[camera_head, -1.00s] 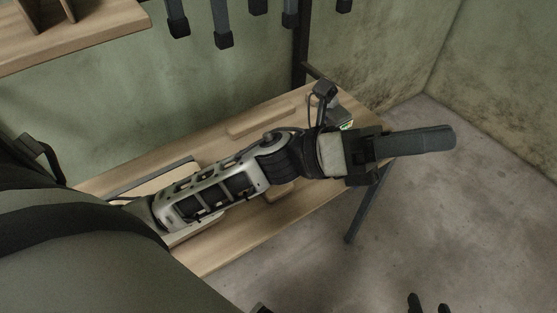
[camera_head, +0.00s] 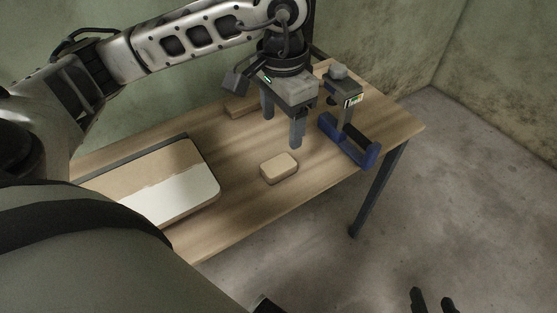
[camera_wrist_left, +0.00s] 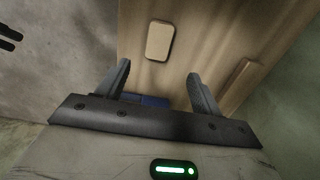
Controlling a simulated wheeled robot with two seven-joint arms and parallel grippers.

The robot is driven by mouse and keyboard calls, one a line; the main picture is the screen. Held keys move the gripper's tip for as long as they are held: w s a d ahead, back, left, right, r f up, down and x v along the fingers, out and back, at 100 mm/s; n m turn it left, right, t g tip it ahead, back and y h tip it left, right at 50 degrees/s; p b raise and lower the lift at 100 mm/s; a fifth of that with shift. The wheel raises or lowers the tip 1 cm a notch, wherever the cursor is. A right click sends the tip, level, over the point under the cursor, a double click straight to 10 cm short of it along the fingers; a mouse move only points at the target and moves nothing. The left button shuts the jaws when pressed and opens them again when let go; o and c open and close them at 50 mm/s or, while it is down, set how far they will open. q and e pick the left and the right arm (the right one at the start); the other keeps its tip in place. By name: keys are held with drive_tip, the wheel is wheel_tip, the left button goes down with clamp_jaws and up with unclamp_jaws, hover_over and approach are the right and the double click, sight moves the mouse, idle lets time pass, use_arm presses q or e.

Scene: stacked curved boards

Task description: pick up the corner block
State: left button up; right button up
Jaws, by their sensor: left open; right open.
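A small tan block with rounded corners (camera_head: 279,167), which I take as the corner block, lies flat on the table, and shows in the left wrist view (camera_wrist_left: 159,40). My left gripper (camera_head: 283,124) points down above the table behind the block, open and empty, its fingers apart from the block. In the left wrist view the open fingertips (camera_wrist_left: 158,70) frame bare table, with the block beyond them. My right gripper (camera_head: 433,300) shows only as two separated dark fingertips at the bottom edge, over the floor.
A blue U-shaped piece (camera_head: 350,141) with a grey device stands right of my left gripper. A longer wood piece (camera_head: 240,107) lies at the back. A tan and white board (camera_head: 170,187) lies left. The wooden table (camera_head: 245,215) is clear around the block.

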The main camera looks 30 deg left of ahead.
use_arm(q)
hover_over(280, 164)
drive_tip(key=f, duration=0.4)
drive_tip(key=shift+w+f, duration=0.3)
drive_tip(key=shift+f, duration=0.05)
drive_tip(key=shift+s+f+b, duration=0.15)
drive_tip(key=shift+f+b, duration=0.05)
drive_tip(key=shift+f, duration=1.1)
drive_tip(key=shift+s+f+b, duration=0.1)
drive_tip(key=shift+f+b, duration=0.1)
drive_tip(key=shift+f, duration=1.1)
drive_tip(key=c, duration=1.1)
